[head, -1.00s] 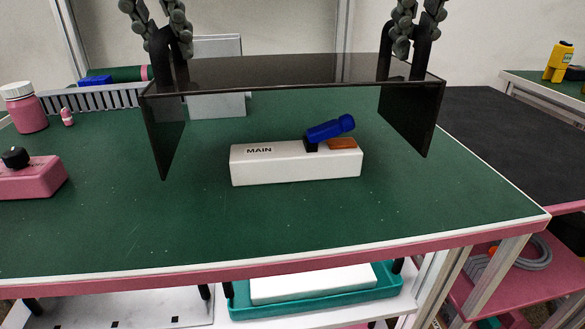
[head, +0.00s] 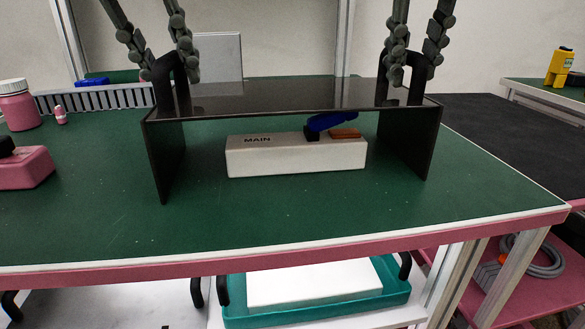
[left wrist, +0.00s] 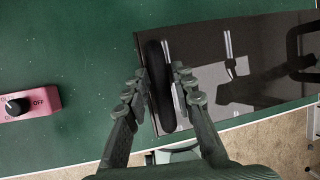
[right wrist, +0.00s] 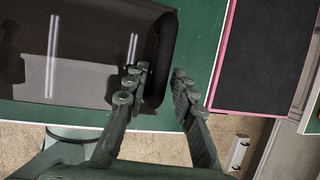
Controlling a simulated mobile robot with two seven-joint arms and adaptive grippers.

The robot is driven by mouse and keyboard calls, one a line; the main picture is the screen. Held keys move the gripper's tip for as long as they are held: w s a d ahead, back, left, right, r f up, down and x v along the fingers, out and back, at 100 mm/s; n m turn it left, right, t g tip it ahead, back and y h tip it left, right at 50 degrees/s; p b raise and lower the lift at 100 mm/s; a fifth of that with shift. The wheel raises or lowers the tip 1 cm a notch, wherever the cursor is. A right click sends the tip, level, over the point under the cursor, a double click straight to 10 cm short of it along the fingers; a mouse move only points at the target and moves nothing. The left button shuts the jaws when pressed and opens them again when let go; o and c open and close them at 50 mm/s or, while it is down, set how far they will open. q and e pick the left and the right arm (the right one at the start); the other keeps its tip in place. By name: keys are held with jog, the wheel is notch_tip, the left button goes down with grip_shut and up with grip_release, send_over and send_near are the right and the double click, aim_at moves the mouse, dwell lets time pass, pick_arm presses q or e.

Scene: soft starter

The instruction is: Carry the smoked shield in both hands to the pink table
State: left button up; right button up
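The smoked shield (head: 290,95) is a dark see-through bridge with a flat top and two side panels. It straddles the white MAIN box (head: 290,160) on the green table, its lower edges appearing to rest on the tabletop. Its left handle (left wrist: 158,85) lies between the fingers of my left gripper (head: 168,74), with gaps showing beside it. Its right handle (right wrist: 160,60) lies between the fingers of my right gripper (head: 411,72), with a clear gap on one side. Both grippers look open around the handles. The box's blue lever (head: 328,121) is partly hidden behind the shield top.
A black-topped table with pink edging (head: 505,130) stands at right. A pink box with a black knob (head: 22,168) and a pink jar (head: 18,106) are at left. A teal tray (head: 395,285) is below. The front of the green table (head: 290,220) is clear.

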pick_arm(q)
jog(key=shift+o, duration=0.5)
jog(key=shift+d, duration=0.1)
pick_arm(e)
jog(key=shift+o, duration=0.5)
pick_arm(q)
jog(key=shift+r, duration=0.1)
jog(key=shift+s+r, duration=0.15)
jog(key=shift+r, duration=0.1)
pick_arm(e)
jog(key=shift+a, duration=0.1)
jog(key=shift+r, duration=0.2)
pick_arm(q)
jog(key=v, duration=1.1)
jog(key=shift+r, duration=0.2)
pick_arm(e)
jog(key=v, duration=1.1)
jog(key=shift+s+r, duration=0.25)
jog(key=shift+r, duration=0.05)
